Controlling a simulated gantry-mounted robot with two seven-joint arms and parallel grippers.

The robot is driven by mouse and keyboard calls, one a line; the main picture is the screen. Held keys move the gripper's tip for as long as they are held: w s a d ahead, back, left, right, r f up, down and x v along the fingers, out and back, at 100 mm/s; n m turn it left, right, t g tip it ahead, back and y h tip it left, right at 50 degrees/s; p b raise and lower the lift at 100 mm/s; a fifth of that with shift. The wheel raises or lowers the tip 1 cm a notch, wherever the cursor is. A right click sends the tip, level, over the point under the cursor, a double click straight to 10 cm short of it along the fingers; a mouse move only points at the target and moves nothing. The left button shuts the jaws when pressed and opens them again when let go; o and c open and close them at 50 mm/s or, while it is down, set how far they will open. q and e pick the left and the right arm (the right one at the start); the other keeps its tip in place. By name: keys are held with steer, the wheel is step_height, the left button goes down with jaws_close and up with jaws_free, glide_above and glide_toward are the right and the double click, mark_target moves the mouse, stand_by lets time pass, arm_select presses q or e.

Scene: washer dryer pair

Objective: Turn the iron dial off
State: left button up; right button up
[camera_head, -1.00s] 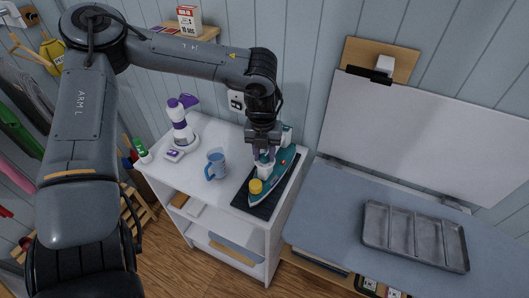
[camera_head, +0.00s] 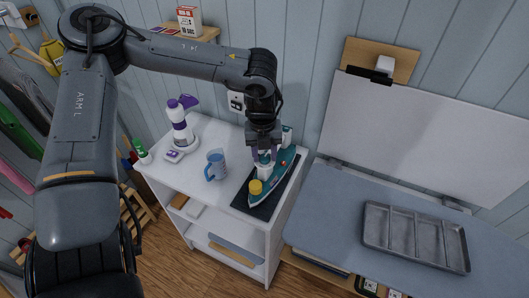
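The iron (camera_head: 285,175) is teal and white with a yellow dial (camera_head: 255,187) at its near end. It lies on a dark mat (camera_head: 262,209) on top of a white shelf unit. My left gripper (camera_head: 264,158) points down over the iron's white middle part, behind the yellow dial. The arm and gripper hide part of the iron. The fingertips are small and dark here, so I cannot tell whether they are open, shut or touching the iron. My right gripper is not in view.
A blue measuring cup (camera_head: 216,165) stands left of the iron. A purple and white steamer (camera_head: 181,125) stands farther left on the white shelf unit (camera_head: 185,187). On the right, a metal tray (camera_head: 415,236) lies on a grey board (camera_head: 335,215).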

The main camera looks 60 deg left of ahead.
mark_target(263, 157)
arm_select(q)
steer(key=shift+o, duration=1.3)
step_height(263, 157, up, 11)
steer(key=p, duration=0.1)
steer(key=shift+s+p, duration=0.2)
steer(key=shift+p, duration=0.1)
steer(key=shift+a+f, duration=0.1)
